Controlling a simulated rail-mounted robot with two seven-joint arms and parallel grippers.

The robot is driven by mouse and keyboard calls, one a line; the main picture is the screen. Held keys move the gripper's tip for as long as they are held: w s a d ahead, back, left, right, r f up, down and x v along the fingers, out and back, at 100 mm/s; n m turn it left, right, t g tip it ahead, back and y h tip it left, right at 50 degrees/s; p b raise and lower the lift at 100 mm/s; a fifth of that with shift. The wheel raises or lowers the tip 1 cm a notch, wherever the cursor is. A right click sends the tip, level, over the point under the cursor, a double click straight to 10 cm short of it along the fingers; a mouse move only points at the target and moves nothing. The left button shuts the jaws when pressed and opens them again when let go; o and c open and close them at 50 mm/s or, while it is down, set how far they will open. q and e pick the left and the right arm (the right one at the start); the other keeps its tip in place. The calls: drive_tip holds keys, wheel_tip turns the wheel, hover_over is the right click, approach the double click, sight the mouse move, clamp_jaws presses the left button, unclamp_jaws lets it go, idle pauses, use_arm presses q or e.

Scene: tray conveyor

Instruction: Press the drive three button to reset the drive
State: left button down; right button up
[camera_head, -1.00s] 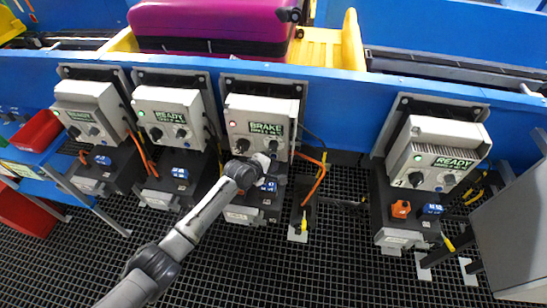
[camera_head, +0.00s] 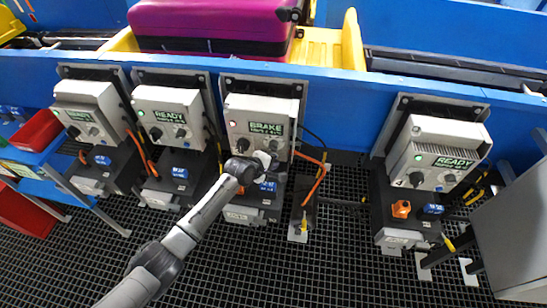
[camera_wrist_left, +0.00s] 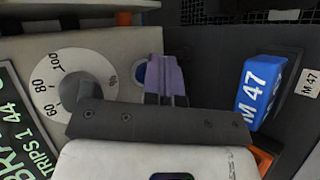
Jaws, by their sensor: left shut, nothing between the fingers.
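Drive three (camera_head: 258,110) is the third box from the left in the head view. Its green display (camera_head: 266,128) reads BRAKE and a red light shows at its left. My left gripper (camera_head: 267,158) is shut and empty, just in front of the lower part of this box. In the left wrist view its purplish fingers (camera_wrist_left: 164,72) are close to a round blue button (camera_wrist_left: 141,73) and partly cover it. I cannot tell whether they touch it. A numbered dial (camera_wrist_left: 70,82) is left of the button. My right gripper is not in view.
Other drives reading READY stand to the left (camera_head: 168,108) and right (camera_head: 440,145). A blue M 47 block (camera_wrist_left: 262,92) lies to the right of my fingers in the wrist view. An orange cable (camera_head: 316,180) hangs right of drive three. Dark floor grating lies below.

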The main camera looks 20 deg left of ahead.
use_arm(q)
drive_tip(key=shift+w, duration=0.25)
drive_tip(key=shift+s, duration=0.1)
idle(0.5)
drive_tip(key=shift+s+p, duration=0.75)
drive_tip(key=shift+p, duration=0.45)
